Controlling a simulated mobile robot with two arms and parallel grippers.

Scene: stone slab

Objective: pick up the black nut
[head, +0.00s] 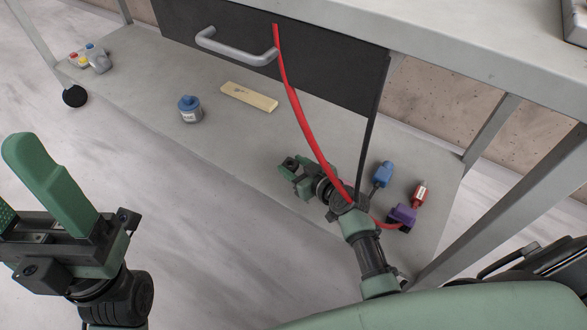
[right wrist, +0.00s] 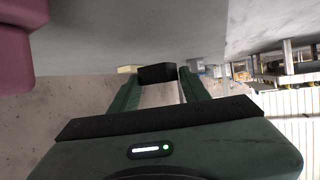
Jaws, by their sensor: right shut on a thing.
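The black nut (right wrist: 158,73) is a small dark block between the two fingertips of my right gripper (right wrist: 157,88) in the right wrist view. In the head view my right gripper (head: 292,174) is low over the grey lower shelf, with the dark nut (head: 290,163) at its fingertips, partly hidden by the fingers. The right gripper is shut on it. I cannot tell whether the nut still touches the shelf. My left gripper (head: 22,178) is at the left edge of the head view, away from the shelf, with its fingers apart and nothing visible between them.
The shelf (head: 235,150) holds a blue-capped bottle (head: 190,109), a yellowish block (head: 249,96), and blue (head: 382,174), red (head: 419,194) and purple (head: 403,214) items. A red cable (head: 305,125) hangs across my right arm. A dark drawer with a handle (head: 237,48) is above.

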